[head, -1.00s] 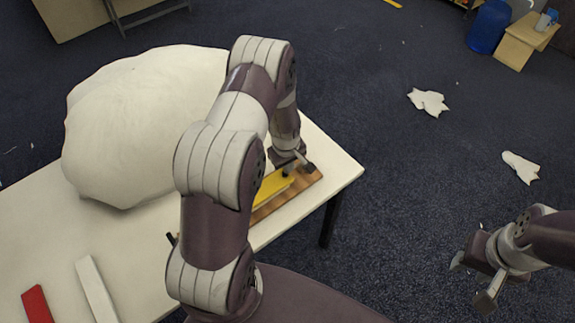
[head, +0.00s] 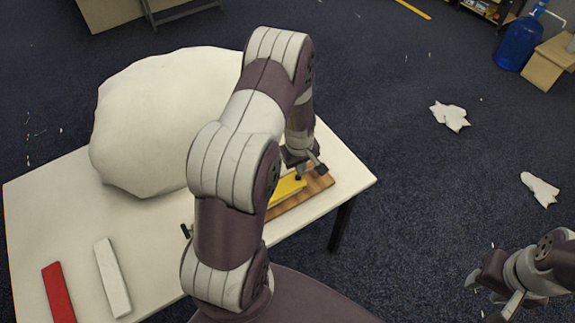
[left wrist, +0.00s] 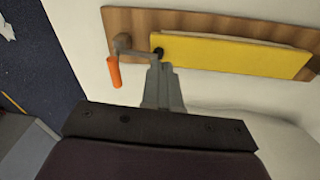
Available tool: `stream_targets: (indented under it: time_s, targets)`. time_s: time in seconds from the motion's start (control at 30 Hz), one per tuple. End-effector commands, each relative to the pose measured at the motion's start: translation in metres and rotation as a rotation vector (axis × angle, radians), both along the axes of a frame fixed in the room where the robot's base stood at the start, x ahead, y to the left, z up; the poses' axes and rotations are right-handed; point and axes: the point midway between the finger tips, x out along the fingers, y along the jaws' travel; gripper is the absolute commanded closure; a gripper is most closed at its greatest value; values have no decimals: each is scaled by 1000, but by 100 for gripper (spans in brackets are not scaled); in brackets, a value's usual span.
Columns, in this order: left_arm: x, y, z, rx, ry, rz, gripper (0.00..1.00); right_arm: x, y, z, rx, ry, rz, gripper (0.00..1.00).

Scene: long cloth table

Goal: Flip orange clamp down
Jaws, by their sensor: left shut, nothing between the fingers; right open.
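The orange clamp handle (left wrist: 114,72) hangs from a grey metal arm at one end of a wooden board (left wrist: 125,24) in the left wrist view. A yellow plate (left wrist: 230,53) lies along the board; it also shows in the head view (head: 287,190). My left gripper (left wrist: 162,72) is shut and empty, its tips by the plate's end and a black knob (left wrist: 158,52), to the right of the orange handle and apart from it. The handle is hidden in the head view, where my left gripper (head: 308,168) is over the board's end. My right gripper (head: 497,298) is open, away from the table.
A large white lump (head: 160,120) stands on the white table (head: 70,215) beside the board. A red bar (head: 58,292) and a white bar (head: 112,278) lie at the front left.

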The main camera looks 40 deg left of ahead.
Motion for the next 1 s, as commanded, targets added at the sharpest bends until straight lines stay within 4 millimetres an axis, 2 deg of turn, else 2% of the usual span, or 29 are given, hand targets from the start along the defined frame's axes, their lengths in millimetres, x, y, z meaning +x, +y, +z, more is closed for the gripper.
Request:
stream_targets:
  time_s: [0.03, 0.2, 0.4, 1.0]
  targets:
    - [-9, 4, 4, 1, -4, 4, 100, -1, 0, -6, 0, 2, 0, 57]
    - [-37, 14, 25, 2, -8, 3, 100, 0, 0, -10, 0, 1, 0, 57]
    - [-55, 19, 38, 2, -10, 1, 100, 0, 0, -11, 0, 1, 0, 57]
    - [-57, 20, 41, 3, -11, -1, 100, 0, 0, -11, 0, 1, 0, 57]
